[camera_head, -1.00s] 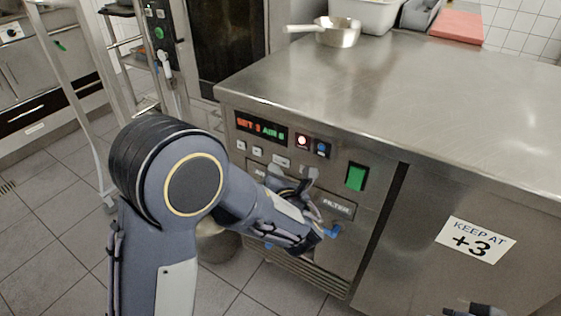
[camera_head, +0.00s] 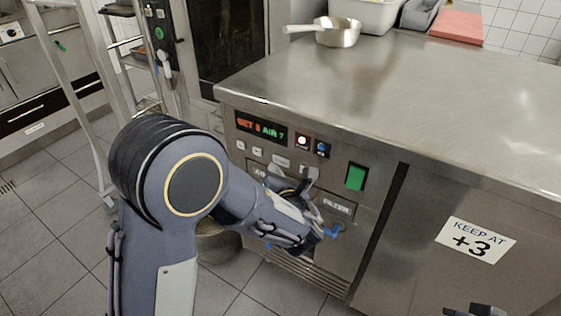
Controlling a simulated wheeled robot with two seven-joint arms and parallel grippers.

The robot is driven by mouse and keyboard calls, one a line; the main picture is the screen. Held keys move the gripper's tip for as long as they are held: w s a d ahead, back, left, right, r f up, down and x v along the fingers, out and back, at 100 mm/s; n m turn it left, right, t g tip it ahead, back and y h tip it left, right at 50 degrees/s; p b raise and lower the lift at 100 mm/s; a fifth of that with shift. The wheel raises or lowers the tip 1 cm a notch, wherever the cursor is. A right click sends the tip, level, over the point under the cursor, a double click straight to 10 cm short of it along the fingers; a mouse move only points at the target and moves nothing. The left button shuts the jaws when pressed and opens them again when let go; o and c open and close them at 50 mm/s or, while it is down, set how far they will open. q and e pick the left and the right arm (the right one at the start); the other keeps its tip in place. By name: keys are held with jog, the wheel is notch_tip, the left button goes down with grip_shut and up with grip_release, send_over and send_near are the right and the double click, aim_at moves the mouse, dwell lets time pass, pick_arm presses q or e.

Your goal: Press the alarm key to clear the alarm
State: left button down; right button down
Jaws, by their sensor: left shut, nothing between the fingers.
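The control panel has a lit display (camera_head: 261,128) that appears to read a set value and an air value. A row of small pale keys sits below it, including a left key (camera_head: 241,145), a second key (camera_head: 257,151) and a wider key (camera_head: 281,161). Their markings are too small to read, so I cannot tell which is the alarm key. My left gripper (camera_head: 303,181) is shut and empty, close in front of the panel at the right end of the key row. It hides part of the panel; contact cannot be told.
A red-rimmed lamp (camera_head: 302,141), a blue lamp (camera_head: 322,148) and a green switch (camera_head: 356,177) are on the panel. A saucepan (camera_head: 338,36) stands on the steel counter (camera_head: 420,100). The cabinet door to the right bears a "keep at +3" sign (camera_head: 475,240).

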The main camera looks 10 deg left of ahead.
pick_arm(q)
jog(key=shift+w, duration=0.1)
jog(key=shift+w+d, duration=0.15)
jog(key=shift+w, duration=0.15)
jog(key=shift+w+d, duration=0.15)
jog(key=shift+w, duration=0.35)
dwell(0.8)
jog(key=shift+s, duration=0.15)
jog(key=shift+s+a, duration=0.3)
jog(key=shift+s, duration=0.5)
jog(key=s, duration=0.1)
jog(key=s+a, duration=0.1)
jog(key=s, duration=0.2)
jog(key=shift+s+a+p, duration=0.3)
jog(key=shift+s+a, duration=0.05)
dwell(0.6)
